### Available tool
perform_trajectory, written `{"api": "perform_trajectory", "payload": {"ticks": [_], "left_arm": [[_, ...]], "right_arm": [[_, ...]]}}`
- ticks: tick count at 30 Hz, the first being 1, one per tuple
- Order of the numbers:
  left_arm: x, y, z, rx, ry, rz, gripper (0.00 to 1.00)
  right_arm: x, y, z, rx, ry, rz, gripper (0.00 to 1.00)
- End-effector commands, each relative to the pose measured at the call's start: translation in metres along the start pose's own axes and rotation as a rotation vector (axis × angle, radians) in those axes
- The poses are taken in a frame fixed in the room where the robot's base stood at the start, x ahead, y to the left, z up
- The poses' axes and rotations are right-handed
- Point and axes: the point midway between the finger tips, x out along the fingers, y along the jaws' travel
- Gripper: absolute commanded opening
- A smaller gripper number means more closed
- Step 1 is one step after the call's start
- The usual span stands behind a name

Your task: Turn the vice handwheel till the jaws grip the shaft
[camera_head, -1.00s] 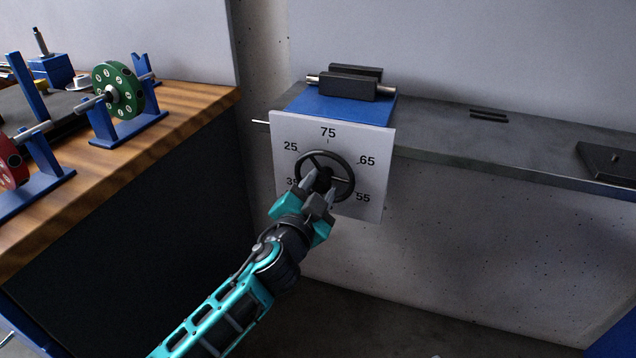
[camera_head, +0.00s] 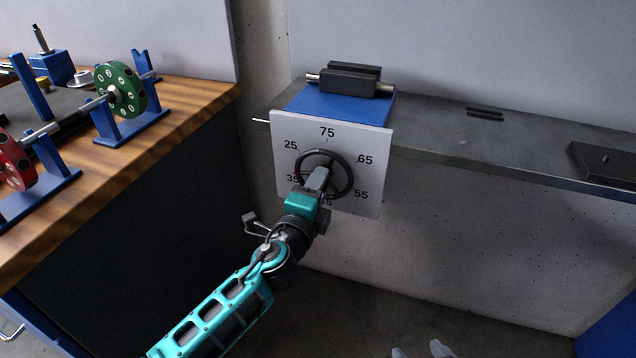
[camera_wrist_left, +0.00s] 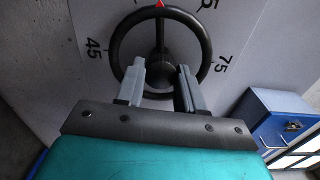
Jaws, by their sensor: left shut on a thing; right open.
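The dark handwheel (camera_head: 349,174) sits on a white dial plate (camera_head: 371,205) with printed numbers, on the front of the blue vice (camera_head: 340,107). My left gripper (camera_head: 318,179) is shut on the handwheel, at its hub; the wrist view shows its two grey fingers (camera_wrist_left: 160,86) on either side of the hub, in front of the rim (camera_wrist_left: 206,60). The dark vice jaws (camera_head: 350,82) stand on top of the vice. The silver shaft (camera_head: 313,77) lies between them, its left end showing; contact cannot be told. My right gripper's fingertips (camera_head: 422,350) show at the bottom edge, apart and empty.
A wooden bench (camera_head: 190,105) at left carries blue stands with a green rotor disc (camera_head: 136,92) and a red disc (camera_head: 12,165). A grey shelf (camera_head: 540,150) runs right from the vice, with a dark block (camera_head: 608,163) at its right. Space below the shelf is clear.

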Motion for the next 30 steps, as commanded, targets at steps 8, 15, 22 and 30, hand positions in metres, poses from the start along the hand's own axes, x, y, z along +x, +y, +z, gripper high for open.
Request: {"api": "perform_trajectory", "payload": {"ticks": [8, 15, 22, 30], "left_arm": [[0.000, -0.001, 0.000, 0.259, 0.000, 0.001, 0.07], [0.000, 0.000, 0.000, 0.444, 0.001, 0.001, 0.07], [0.000, 0.001, 0.000, 0.562, 0.001, 0.001, 0.07], [0.000, 0.001, 0.000, 0.622, 0.001, 0.000, 0.07]], "right_arm": [[-0.005, -0.001, -0.008, 0.002, 0.000, 0.000, 0.63], [-0.008, -0.002, -0.013, 0.006, 0.001, 0.000, 0.63], [-0.010, -0.002, -0.016, 0.006, 0.002, -0.001, 0.63], [-0.011, -0.002, -0.017, 0.006, 0.002, -0.001, 0.63]]}}
